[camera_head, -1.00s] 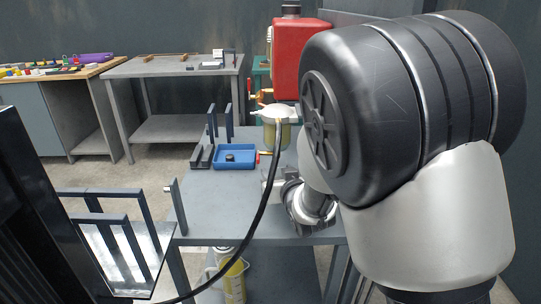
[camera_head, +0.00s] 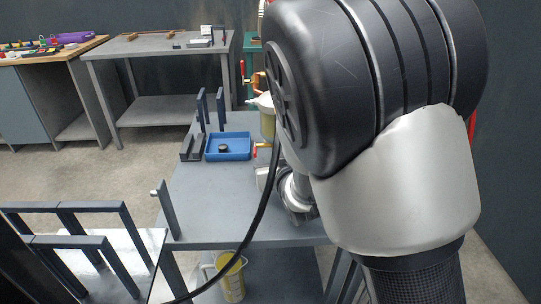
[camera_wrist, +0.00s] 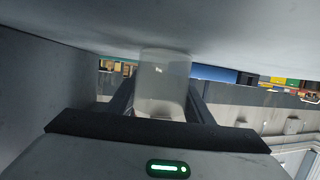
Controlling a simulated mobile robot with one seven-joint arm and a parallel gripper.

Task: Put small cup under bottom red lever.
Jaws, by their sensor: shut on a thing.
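The small cup (camera_wrist: 163,72) is translucent and stands between the two dark fingers of my gripper (camera_wrist: 160,102) in the wrist view. My gripper is shut on it. A broad grey surface lies close above the cup in that view. In the head view my arm hides the gripper and the cup. A small red lever (camera_head: 256,153) shows low beside the yellowish filter bowl (camera_head: 267,122), partly hidden by my arm. Another red lever (camera_head: 242,70) shows higher, further back. I cannot tell how the cup lies relative to either lever.
A blue tray (camera_head: 240,146) with a small black object (camera_head: 223,148) is on the grey table (camera_head: 200,205), beside dark upright brackets (camera_head: 201,108). The table's front left is mostly clear. A yellow container (camera_head: 231,275) stands below. A grey bench (camera_head: 150,45) is behind.

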